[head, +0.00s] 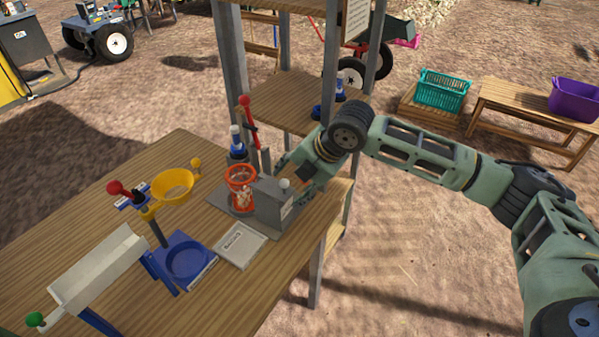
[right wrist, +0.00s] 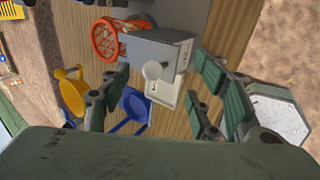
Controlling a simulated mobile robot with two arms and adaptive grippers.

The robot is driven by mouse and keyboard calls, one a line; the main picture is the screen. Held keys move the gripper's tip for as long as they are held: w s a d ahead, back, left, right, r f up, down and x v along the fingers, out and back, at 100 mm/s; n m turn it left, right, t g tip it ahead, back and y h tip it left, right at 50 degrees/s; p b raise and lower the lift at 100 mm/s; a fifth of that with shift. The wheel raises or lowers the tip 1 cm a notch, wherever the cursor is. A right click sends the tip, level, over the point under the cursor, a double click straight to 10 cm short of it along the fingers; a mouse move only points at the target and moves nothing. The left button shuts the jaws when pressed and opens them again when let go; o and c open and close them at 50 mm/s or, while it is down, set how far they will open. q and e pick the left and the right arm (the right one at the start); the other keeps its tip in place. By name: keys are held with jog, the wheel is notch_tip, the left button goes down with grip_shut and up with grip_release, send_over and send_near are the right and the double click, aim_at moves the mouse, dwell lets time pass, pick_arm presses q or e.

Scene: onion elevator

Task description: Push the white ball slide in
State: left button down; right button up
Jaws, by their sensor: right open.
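The white ball (head: 285,183) is the knob of a slide on a grey box (head: 268,206) beside an orange-red hoop with a net (head: 241,187). My right gripper (head: 294,180) reaches in from the right at the table's right edge. My left gripper is not in view.
On the wooden table (head: 110,190) stand a yellow funnel (head: 172,186), a blue tray (head: 188,258), a white chute (head: 98,270) and a red-knobbed lever (head: 249,120). A metal post rises behind the box. Crates and a bench stand at the right.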

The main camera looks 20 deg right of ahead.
aim_at(288, 185)
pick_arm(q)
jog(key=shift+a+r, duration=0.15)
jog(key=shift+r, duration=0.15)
pick_arm(e)
jog(key=shift+x, duration=1.7)
